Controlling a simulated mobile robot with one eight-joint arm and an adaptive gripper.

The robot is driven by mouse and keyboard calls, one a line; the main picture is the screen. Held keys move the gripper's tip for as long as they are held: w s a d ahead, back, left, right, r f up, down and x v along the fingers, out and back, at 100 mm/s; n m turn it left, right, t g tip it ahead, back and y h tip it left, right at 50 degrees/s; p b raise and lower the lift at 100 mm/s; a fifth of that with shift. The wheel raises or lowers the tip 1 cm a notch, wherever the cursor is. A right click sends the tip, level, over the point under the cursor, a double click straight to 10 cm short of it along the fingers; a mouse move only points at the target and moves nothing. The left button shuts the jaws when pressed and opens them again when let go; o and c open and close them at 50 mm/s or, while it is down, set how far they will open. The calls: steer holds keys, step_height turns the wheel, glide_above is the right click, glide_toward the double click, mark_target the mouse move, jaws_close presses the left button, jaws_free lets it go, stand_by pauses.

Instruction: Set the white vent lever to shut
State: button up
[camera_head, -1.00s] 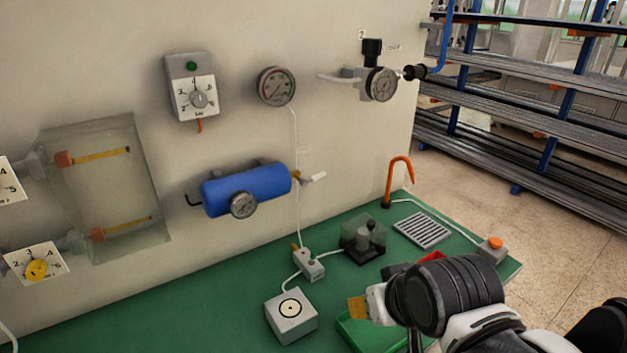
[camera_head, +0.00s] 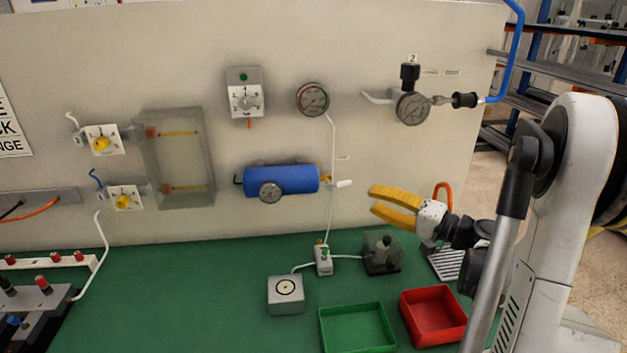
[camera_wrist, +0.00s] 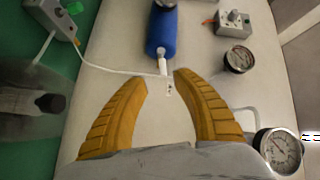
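The white vent lever (camera_head: 344,184) sticks out to the right from a brass fitting (camera_head: 325,180) at the right end of the blue tank (camera_head: 282,180). It lies about in line with the tank. In the wrist view the lever (camera_wrist: 162,67) is just beyond the fingertips, near the gap between them. My gripper (camera_head: 372,200) has yellow fingers, is open and empty, and is to the right of the lever, apart from it. The gripper (camera_wrist: 161,79) fills the lower wrist view. A small label (camera_head: 343,157) above the lever is too small to read.
A thin white hose (camera_head: 332,140) runs down the panel beside the lever from a gauge (camera_head: 312,98). A second gauge assembly (camera_head: 412,107) is above my gripper. Below stand a green tray (camera_head: 384,347), a red tray (camera_head: 433,339) and a clear-covered box (camera_head: 382,265).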

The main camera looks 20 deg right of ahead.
mark_target(342, 184)
steer(key=shift+y, duration=0.3)
steer(key=b+x, duration=0.1)
steer(key=x, duration=0.4)
steer(key=b+x, duration=0.1)
steer(key=x, duration=0.4)
steer(key=shift+w+d+r+b, duration=0.1)
steer(key=shift+w+r+b, duration=0.05)
steer(key=shift+w+b, duration=0.25)
steer(key=shift+s, duration=0.1)
jaws_close()
